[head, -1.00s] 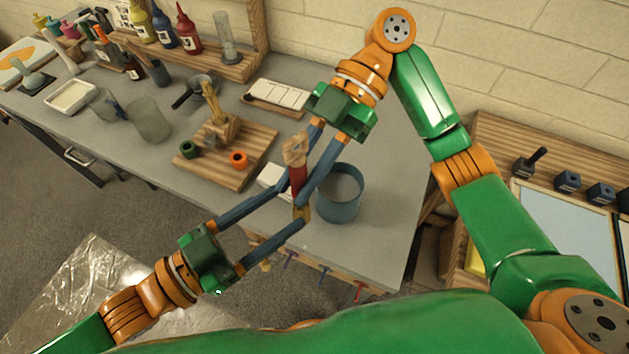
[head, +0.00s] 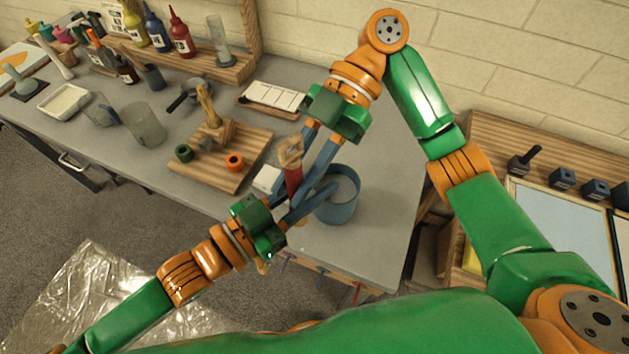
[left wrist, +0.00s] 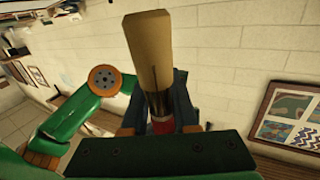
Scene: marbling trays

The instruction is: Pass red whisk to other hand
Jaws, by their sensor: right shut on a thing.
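The red whisk (head: 293,181) is held upright above the table's front edge, its tan bound end up and red part below. My right gripper (head: 291,197) reaches down from above and is shut on it. My left gripper (head: 318,162) comes in from the lower left, its blue fingers apart on both sides of the whisk. The two grippers' fingers cross and partly hide the whisk's lower end. In the left wrist view the whisk (left wrist: 148,55) stands large between the left fingers, its red part low down. Whether these fingers touch it is unclear.
A blue-grey pot (head: 343,207) stands right beside the fingers. A wooden board (head: 206,176) with a green and an orange ring lies left of them. The table's right end is clear.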

